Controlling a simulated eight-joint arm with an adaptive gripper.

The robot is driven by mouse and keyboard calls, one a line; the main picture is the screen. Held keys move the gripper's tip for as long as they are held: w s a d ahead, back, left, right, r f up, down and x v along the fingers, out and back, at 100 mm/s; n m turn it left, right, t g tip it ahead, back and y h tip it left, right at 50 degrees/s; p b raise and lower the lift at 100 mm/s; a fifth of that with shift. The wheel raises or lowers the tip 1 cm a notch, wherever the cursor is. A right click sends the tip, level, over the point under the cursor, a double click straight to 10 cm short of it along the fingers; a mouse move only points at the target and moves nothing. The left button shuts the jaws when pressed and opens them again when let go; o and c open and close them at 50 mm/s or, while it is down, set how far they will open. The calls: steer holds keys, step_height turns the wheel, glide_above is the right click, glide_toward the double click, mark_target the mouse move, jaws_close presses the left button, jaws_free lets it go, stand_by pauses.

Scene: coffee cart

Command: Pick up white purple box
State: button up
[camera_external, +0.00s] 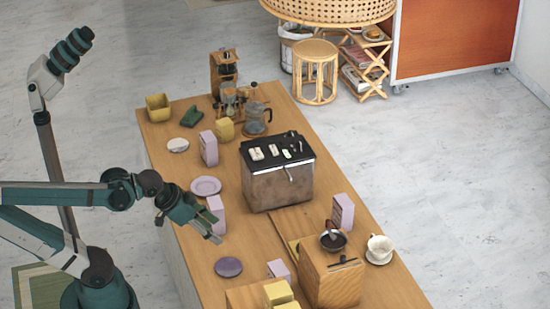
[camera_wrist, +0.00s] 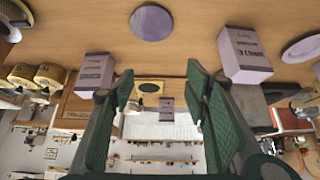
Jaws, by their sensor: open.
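Several white and purple boxes stand on the wooden cart top. In the external view one box (camera_external: 216,213) is right beside my gripper (camera_external: 211,230), partly hidden by it. Others are a far-left box (camera_external: 209,148), a right box (camera_external: 343,211) and a front box (camera_external: 278,269). In the wrist view my gripper (camera_wrist: 160,76) is open with nothing between its fingers. One lettered box (camera_wrist: 243,54) is to the right of the fingers, another box (camera_wrist: 95,72) to the left, and a small distant box (camera_wrist: 166,105) shows between them. I cannot tell whether my gripper touches the near box.
A dark purple plate (camera_external: 228,267) and a pale plate (camera_external: 205,186) lie near my gripper. The coffee machine (camera_external: 277,183) stands mid-cart. A wooden grinder (camera_external: 331,279) and white cup (camera_external: 379,249) are at the right. Bare wood lies around the dark plate.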

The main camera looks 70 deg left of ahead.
steer(key=shift+r, duration=0.15)
step_height(320, 180, up, 5)
steer(key=n+g+h+p, duration=0.2)
steer(key=n+g+p, duration=0.5)
steer(key=n+p, duration=0.85)
glide_above(215, 202)
steer(key=b, duration=0.1)
steer(key=n, duration=0.2)
step_height(215, 202, down, 11)
steer(key=shift+f+b, duration=0.1)
steer(key=shift+b, duration=0.25)
steer(key=shift+f, duration=0.4)
steer(key=shift+d+f, duration=0.25)
steer(key=shift+f, duration=1.05)
steer(key=shift+f, duration=0.1)
